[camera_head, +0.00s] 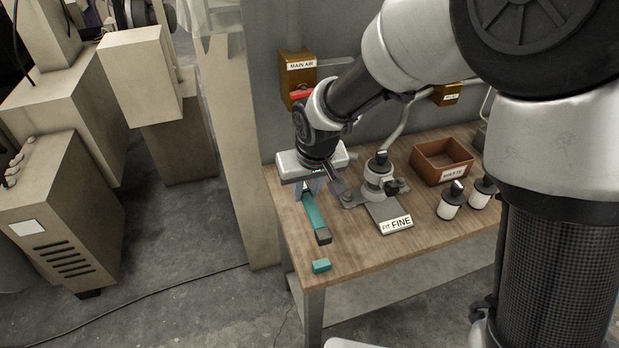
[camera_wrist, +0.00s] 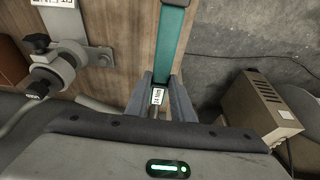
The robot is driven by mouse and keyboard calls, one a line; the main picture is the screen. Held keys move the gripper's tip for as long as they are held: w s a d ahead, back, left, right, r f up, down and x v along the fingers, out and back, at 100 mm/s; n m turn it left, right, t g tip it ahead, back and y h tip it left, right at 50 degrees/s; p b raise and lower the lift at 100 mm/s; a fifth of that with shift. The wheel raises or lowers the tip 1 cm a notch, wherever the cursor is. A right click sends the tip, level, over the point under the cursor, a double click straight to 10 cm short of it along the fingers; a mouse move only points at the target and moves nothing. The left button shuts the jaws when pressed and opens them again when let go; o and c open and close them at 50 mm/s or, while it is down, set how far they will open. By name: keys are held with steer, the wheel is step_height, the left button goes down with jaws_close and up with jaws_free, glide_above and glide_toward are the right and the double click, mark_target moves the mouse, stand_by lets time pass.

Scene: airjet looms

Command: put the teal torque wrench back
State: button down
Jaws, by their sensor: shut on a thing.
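The teal torque wrench (camera_head: 314,212) is a long teal bar with a dark block at its near end, over the left part of the wooden bench. My gripper (camera_head: 311,186) is shut on the wrench near its far end. In the wrist view the wrench (camera_wrist: 171,45) runs up and away from between the fingers of my gripper (camera_wrist: 162,98), and a small white label shows there. Whether the wrench touches the bench top is hard to tell. A small separate teal block (camera_head: 321,266) lies at the bench's front left edge, in line with the wrench.
The wooden bench (camera_head: 350,250) holds a metal fixture (camera_head: 378,178) with a plate marked FIT FINE (camera_head: 396,224), two white bottles (camera_head: 449,203) and a brown WASTE bin (camera_head: 441,161). A MAIN AIR box (camera_head: 298,76) hangs on the wall behind. Beige machines (camera_head: 60,215) stand left.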

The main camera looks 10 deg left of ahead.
steer(key=shift+s+a, duration=0.1)
stand_by(0.3)
steer(key=shift+f, duration=0.1)
step_height(320, 180, down, 7)
steer(key=b, duration=0.6)
steer(key=shift+f+b, duration=0.9)
steer(key=shift+b, duration=0.2)
stand_by(0.3)
steer(key=c, duration=1)
jaws_free()
steer(key=shift+r, duration=0.1)
